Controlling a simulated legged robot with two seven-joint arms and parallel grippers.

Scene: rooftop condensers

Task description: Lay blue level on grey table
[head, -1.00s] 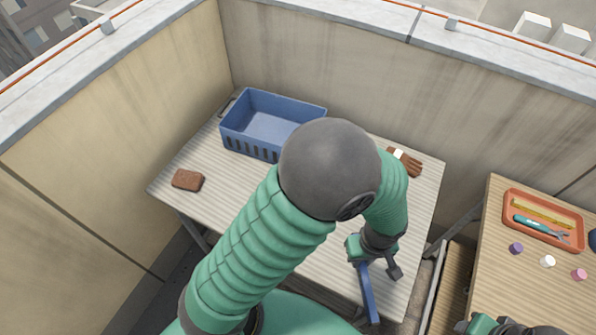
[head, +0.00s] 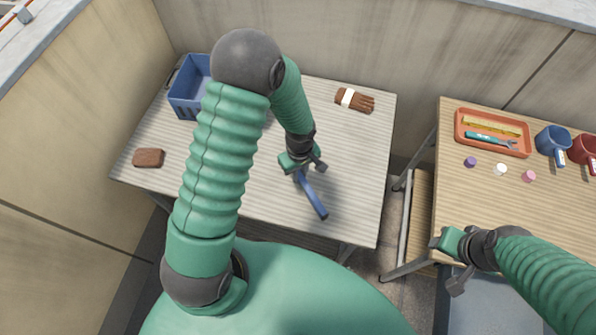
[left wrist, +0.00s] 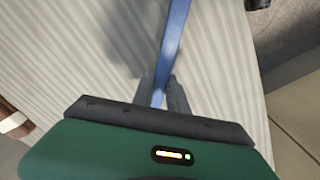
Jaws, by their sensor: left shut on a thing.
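The blue level (head: 313,198) is a long narrow bar. My left gripper (head: 303,171) is shut on one end of it, and the bar points toward the front right of the picture. The level is over the front right part of the grey table (head: 352,150), which has a pale striped top. In the left wrist view the level (left wrist: 174,48) runs up from between the fingers (left wrist: 165,96), with a blurred shadow on the tabletop beside it. I cannot tell how high it is held. My right gripper (head: 448,262) is open and empty, in front of the wooden table.
A blue crate (head: 187,101) stands at the grey table's back left, partly behind my left arm. The wooden table (head: 460,205) at right holds an orange tray (head: 462,143), caps and mugs.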

